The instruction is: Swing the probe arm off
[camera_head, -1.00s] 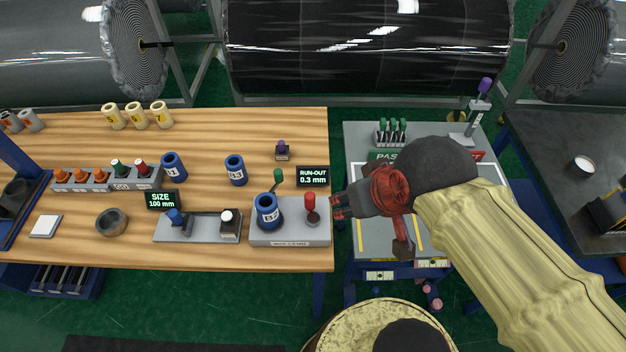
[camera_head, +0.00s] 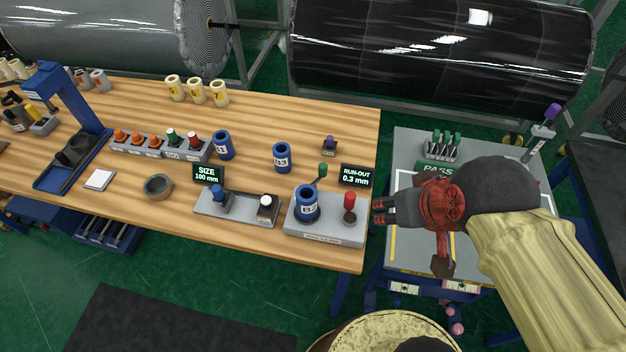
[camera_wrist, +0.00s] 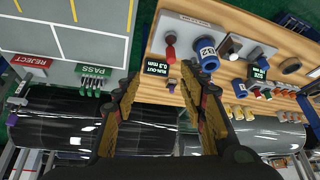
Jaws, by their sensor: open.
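The run-out gauge (camera_head: 325,232) is a grey block near the front right corner of the wooden bench. A blue roll (camera_head: 306,206) stands upright on it. The probe arm, a thin lever with a green knob (camera_head: 322,170), stands right behind the roll and leans toward it; I cannot tell whether it touches. A red knob (camera_head: 349,201) stands on the block's right end, and also shows in the wrist view (camera_wrist: 170,52). My gripper (camera_head: 379,211) is open and empty, just right of the gauge, beyond the bench edge. Its spread fingers show in the wrist view (camera_wrist: 172,92).
The run-out display (camera_head: 357,176) reads 0.3 mm behind the gauge. Left of it are a sizing fixture (camera_head: 238,208) and two more blue rolls (camera_head: 282,157). A grey PASS/REJECT table (camera_head: 405,145) lies under my arm.

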